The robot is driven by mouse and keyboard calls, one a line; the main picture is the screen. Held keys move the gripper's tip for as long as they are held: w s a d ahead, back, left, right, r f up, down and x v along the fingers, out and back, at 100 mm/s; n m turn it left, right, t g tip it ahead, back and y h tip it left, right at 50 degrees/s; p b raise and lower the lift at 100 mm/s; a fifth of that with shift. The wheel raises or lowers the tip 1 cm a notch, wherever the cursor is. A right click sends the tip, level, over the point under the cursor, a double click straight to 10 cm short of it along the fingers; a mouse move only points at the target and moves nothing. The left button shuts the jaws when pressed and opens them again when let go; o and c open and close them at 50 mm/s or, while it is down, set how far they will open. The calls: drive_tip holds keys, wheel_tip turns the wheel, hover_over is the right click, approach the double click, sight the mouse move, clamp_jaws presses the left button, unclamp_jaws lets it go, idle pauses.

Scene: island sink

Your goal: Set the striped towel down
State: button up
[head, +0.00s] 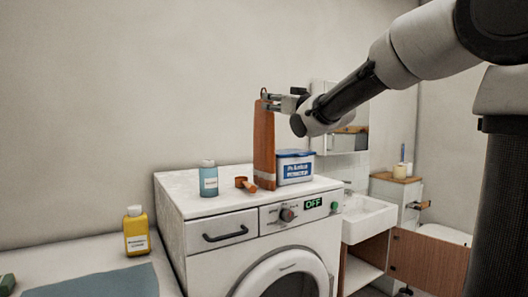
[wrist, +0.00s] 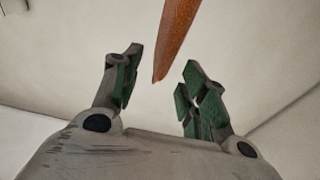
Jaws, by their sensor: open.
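The striped towel (head: 264,145) is an orange-brown cloth, tall and narrow, upright over the top of the washing machine (head: 180,190). Its lower end is at the machine's top surface; I cannot tell whether it rests there. My gripper (head: 267,100) is at the towel's upper end, reaching in from the right. In the wrist view my gripper (wrist: 160,80) has its two fingers spread apart. The towel's pointed end (wrist: 176,40) shows in the gap between them, with no finger seen pressing on it.
On the machine stand a blue bottle (head: 208,180), a small wooden-coloured item (head: 245,184) and a blue-and-white tub (head: 295,168) close to the towel. A yellow bottle (head: 136,232) stands on the lower left surface. A sink (head: 370,222) is at right.

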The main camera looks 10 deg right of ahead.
drive_tip(key=x, duration=0.7)
clamp_jaws()
